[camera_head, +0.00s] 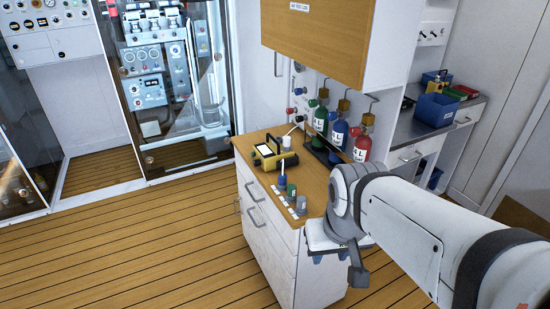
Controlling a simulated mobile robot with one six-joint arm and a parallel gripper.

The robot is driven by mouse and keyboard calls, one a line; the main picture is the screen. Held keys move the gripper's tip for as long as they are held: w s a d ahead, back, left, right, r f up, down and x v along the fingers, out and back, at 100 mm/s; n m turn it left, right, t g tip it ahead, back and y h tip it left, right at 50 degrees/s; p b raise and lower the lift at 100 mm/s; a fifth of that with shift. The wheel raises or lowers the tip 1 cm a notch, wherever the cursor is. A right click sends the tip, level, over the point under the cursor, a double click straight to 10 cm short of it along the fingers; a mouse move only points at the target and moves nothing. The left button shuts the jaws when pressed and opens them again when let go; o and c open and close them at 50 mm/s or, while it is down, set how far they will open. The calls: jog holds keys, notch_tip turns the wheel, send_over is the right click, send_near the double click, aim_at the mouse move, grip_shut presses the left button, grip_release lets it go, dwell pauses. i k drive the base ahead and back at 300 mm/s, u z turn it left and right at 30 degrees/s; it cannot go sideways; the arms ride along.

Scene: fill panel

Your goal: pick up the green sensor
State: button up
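The green sensor (291,191) is a small upright piece near the front of the wooden counter top (262,139). It stands in a row between a blue sensor (282,181) and a grey sensor (301,204), with small white labels along their left side. My gripper (330,257) is to the right of and below the row in the picture, by the counter's near right corner, apart from the green sensor. My own wrist hides most of the gripper, and the finger gap does not show clearly.
A yellow device (275,155) sits behind the sensors. Green (320,120), blue (338,133) and red (362,148) bottles stand at the counter's back right, under a wooden wall cabinet (322,36). Wooden floor (150,250) to the left is clear.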

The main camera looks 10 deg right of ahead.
aim_at(291, 189)
jog(key=i, duration=0.9)
jog(key=u, duration=0.05)
